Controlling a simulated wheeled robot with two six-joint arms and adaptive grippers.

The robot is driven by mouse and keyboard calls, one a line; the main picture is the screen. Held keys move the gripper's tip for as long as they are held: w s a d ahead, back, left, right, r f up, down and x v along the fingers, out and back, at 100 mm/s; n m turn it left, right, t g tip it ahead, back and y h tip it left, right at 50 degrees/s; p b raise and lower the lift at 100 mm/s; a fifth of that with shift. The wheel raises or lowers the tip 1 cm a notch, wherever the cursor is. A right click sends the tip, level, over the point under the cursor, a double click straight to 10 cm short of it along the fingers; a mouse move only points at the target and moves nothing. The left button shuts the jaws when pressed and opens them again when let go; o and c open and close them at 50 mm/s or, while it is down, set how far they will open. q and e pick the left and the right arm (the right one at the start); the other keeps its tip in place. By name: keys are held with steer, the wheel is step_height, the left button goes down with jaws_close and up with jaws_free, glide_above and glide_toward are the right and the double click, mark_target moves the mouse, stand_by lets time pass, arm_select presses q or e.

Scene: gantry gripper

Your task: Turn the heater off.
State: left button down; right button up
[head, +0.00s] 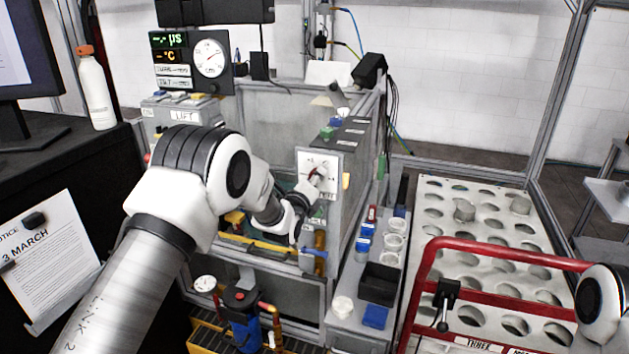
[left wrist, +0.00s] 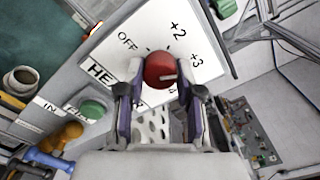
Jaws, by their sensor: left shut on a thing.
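The heater's white dial plate (head: 305,158) is on the front of a grey cabinet. In the left wrist view, the plate (left wrist: 206,73) reads OFF, +2, +3 and a partly covered 4. A round red knob (left wrist: 160,66) sits on the plate, with a pale mark on its right side pointing roughly between +3 and 4. My left gripper (left wrist: 159,77) is shut on the knob, one finger on each side. In the head view, the left gripper (head: 303,194) reaches the plate from lower left and the knob (head: 317,172) is small. My right gripper is out of view.
A green button (left wrist: 92,109) is near the left finger in the wrist view. A red rail (head: 430,262) and a perforated rack (head: 480,190) are at right. Cups (head: 394,241) and a black bin (head: 378,283) stand on a ledge. A display panel (head: 170,60) is behind.

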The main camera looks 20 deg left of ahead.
arm_select(q)
steer(key=shift+f+n+b, duration=0.15)
steer(key=shift+n+b, duration=4.05)
steer(key=shift+n, duration=7.5)
steer(key=shift+s, duration=0.1)
steer(key=c, duration=0.8)
jaws_free()
steer(key=shift+o, duration=0.2)
steer(key=shift+a, duration=0.1)
steer(key=shift+s, duration=0.1)
